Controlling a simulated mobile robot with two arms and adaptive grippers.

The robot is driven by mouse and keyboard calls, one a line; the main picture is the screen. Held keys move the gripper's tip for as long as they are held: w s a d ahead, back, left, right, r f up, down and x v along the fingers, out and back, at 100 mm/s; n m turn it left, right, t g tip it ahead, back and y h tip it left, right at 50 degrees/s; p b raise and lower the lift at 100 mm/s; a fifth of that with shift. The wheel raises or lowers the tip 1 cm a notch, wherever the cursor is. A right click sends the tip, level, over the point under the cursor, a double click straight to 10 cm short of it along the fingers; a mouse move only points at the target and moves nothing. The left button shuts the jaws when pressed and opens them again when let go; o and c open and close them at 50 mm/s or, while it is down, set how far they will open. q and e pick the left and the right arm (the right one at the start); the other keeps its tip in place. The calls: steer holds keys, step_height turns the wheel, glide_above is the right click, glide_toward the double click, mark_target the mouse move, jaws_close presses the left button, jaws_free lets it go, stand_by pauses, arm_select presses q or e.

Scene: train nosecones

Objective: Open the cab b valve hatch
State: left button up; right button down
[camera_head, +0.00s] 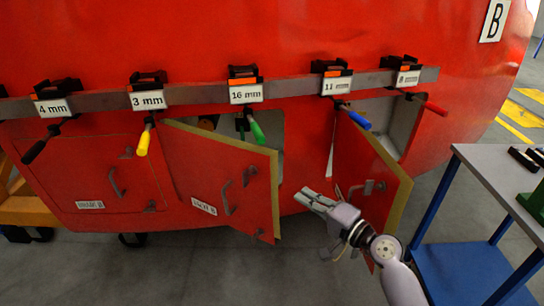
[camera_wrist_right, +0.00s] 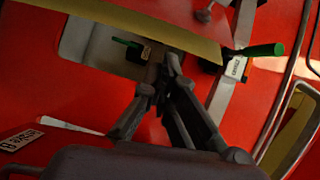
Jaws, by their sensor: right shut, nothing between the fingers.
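The red nosecone (camera_head: 300,30) has three red hatches along its lower part. The left hatch (camera_head: 85,180) is closed flush. The middle hatch (camera_head: 215,165) stands partly open, swung outward, with a handle and latch on its face; its small label ends in "B" but is hard to read. The right hatch (camera_head: 365,170) is also swung open. My right gripper (camera_head: 310,197) is shut and empty, between the middle and right hatches. In the right wrist view its fingers (camera_wrist_right: 160,75) point towards an opening (camera_wrist_right: 90,45) below a tan door edge (camera_wrist_right: 130,25). My left gripper is out of view.
A grey rail (camera_head: 200,93) above the hatches carries labelled tools with coloured handles, some hanging before the openings. A table with blue legs (camera_head: 510,190) stands at the right. An orange-yellow structure (camera_head: 30,212) is at the lower left. The grey floor in front is clear.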

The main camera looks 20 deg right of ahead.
steer(key=w+a+r+m+p, duration=0.1)
steer(key=w+a+p, duration=0.1)
steer(key=w, duration=0.6)
steer(key=shift+w+a+r, duration=0.2)
steer(key=shift+a+r, duration=0.2)
steer(key=shift+a, duration=0.3)
steer(key=shift+s+p, duration=0.1)
steer(key=shift+p, duration=0.2)
